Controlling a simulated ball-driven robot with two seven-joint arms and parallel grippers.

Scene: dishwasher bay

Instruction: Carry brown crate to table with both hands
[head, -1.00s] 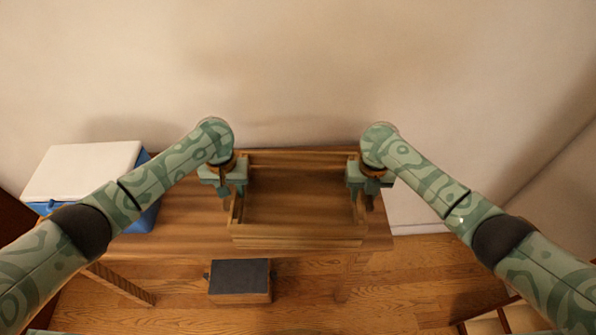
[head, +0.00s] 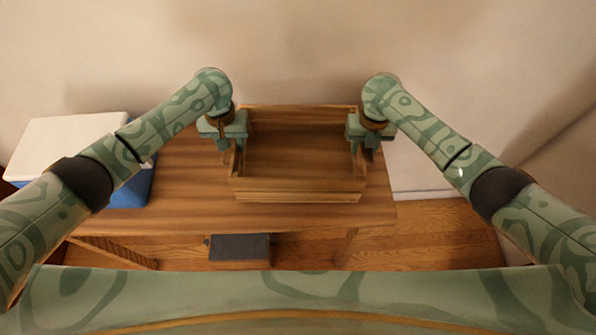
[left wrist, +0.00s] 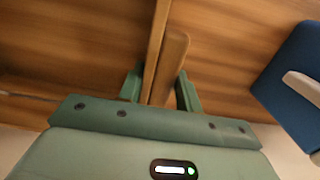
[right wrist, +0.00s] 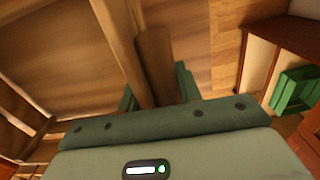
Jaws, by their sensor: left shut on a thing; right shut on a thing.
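The brown crate (head: 298,190) is an empty, open-topped wooden box, upright over the wooden table (head: 190,185). From above I cannot tell whether its bottom touches the tabletop. My left gripper (head: 236,145) is shut on the crate's left wall, and my right gripper (head: 356,146) is shut on its right wall. In the left wrist view the crate's wall (left wrist: 156,55) runs between the fingers. The right wrist view likewise shows a crate wall (right wrist: 118,45) between the fingers. The crate's underside is hidden.
A blue cooler (head: 130,192) with a white lid stands at the table's left end. A dark-topped wooden box (head: 240,250) is on the floor below the table's front edge. A wall (head: 300,50) rises behind. A green crate (right wrist: 293,100) shows in the right wrist view.

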